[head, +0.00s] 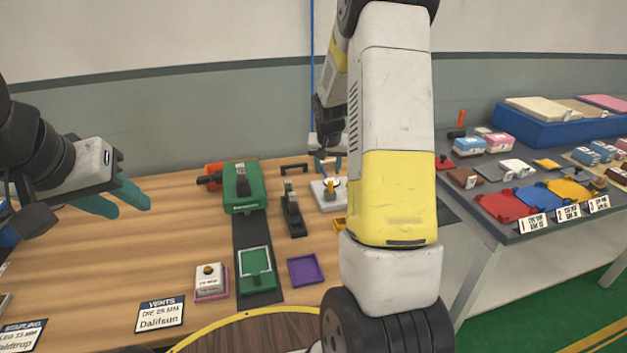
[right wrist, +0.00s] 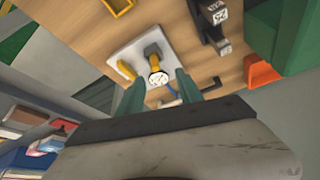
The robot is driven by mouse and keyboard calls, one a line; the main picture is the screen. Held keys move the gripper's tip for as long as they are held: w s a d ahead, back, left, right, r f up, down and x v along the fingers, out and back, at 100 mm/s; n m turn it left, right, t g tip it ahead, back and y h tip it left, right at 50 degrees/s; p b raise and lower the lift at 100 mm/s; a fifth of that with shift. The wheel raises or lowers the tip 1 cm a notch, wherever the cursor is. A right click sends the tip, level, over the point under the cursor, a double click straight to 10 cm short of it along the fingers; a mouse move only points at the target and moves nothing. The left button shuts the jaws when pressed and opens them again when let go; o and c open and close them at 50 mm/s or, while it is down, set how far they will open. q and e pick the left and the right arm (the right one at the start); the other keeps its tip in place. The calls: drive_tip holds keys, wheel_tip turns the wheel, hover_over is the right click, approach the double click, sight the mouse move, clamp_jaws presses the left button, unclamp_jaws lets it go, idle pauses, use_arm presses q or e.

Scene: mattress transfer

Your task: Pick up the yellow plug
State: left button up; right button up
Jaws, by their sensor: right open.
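A white plate (head: 320,200) lies on the wooden table, and it also shows in the right wrist view (right wrist: 122,52). On it stands a yellow plug-like piece (head: 330,187), partly hidden by my right arm in the head view. The right wrist view shows two yellow parts there: a stem with a white, marked round top (right wrist: 157,74) and a smaller piece (right wrist: 125,70). I cannot tell which is the plug. My right gripper (right wrist: 158,92) is open above the plate, its green fingers either side of the white-topped stem, apparently not gripping it. My left gripper (head: 113,200) is open and empty at the left.
A green press-like device (head: 243,190), a black hand tool (head: 292,212) and a purple tray (head: 305,269) stand left of the plate. A black handle (head: 294,168) lies behind. A second table (head: 480,225) with coloured trays is at the right. Bare wood lies at the left.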

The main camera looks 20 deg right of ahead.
sight(331, 182)
drive_tip(key=x, duration=0.6)
drive_tip(key=d+x, duration=0.1)
drive_tip(key=x, duration=0.2)
drive_tip(key=shift+s, duration=0.2)
drive_tip(key=shift+r, duration=0.1)
drive_tip(key=shift+c, duration=0.4)
clamp_jaws()
